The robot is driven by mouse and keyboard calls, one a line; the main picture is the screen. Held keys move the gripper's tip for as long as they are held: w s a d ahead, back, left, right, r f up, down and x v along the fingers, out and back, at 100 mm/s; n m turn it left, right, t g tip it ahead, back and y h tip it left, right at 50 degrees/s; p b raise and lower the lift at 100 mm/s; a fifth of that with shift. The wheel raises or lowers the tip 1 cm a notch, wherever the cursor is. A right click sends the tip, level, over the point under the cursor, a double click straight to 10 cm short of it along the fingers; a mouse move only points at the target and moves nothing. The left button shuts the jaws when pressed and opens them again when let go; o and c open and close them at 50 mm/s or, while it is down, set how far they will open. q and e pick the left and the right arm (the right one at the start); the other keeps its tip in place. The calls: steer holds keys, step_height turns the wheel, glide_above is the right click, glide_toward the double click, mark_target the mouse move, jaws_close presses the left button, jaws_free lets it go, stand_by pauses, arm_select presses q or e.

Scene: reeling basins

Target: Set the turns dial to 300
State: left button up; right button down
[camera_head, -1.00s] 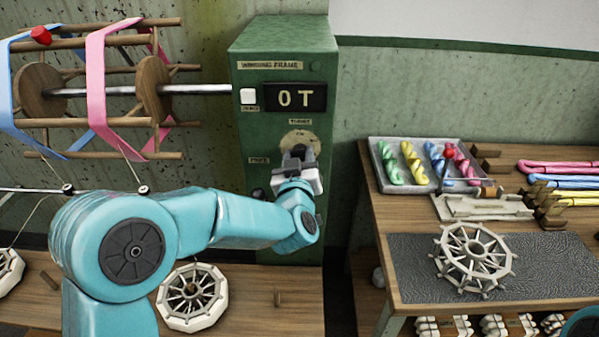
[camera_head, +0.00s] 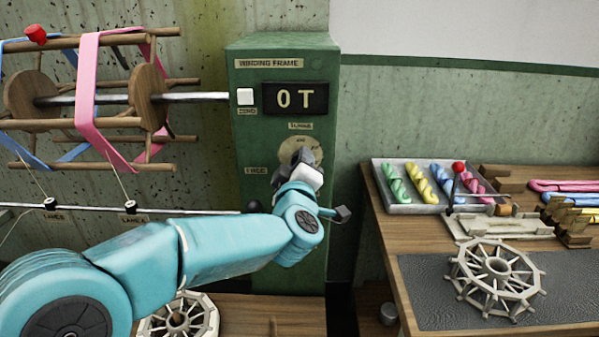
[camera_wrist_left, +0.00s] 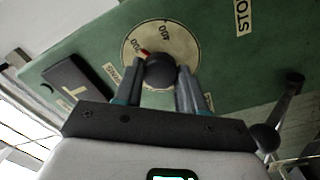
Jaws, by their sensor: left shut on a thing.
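The turns dial (camera_head: 301,147) is a round cream plate on the green winding frame (camera_head: 285,60), below the turns label. My left gripper (camera_head: 305,162) is at the dial and hides its lower part in the head view. In the left wrist view the gripper (camera_wrist_left: 162,85) is shut on the dial's dark round knob (camera_wrist_left: 160,71), one finger on each side. A red pointer mark (camera_wrist_left: 145,52) shows at the knob's edge, close to a number on the dial plate (camera_wrist_left: 150,36) that is too blurred to read surely. My right gripper is out of view.
A reel with pink and blue bands (camera_head: 90,100) stands left. The right table (camera_head: 400,255) carries a tray (camera_head: 405,208) of coloured skeins and a spoked wheel (camera_head: 495,275).

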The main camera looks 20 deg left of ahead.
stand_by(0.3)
arm_select(q)
steer(key=o, duration=1.1)
steer(key=shift+c, duration=0.2)
steer(key=b+v, duration=0.1)
steer(key=v, duration=1.5)
steer(key=shift+s, duration=0.2)
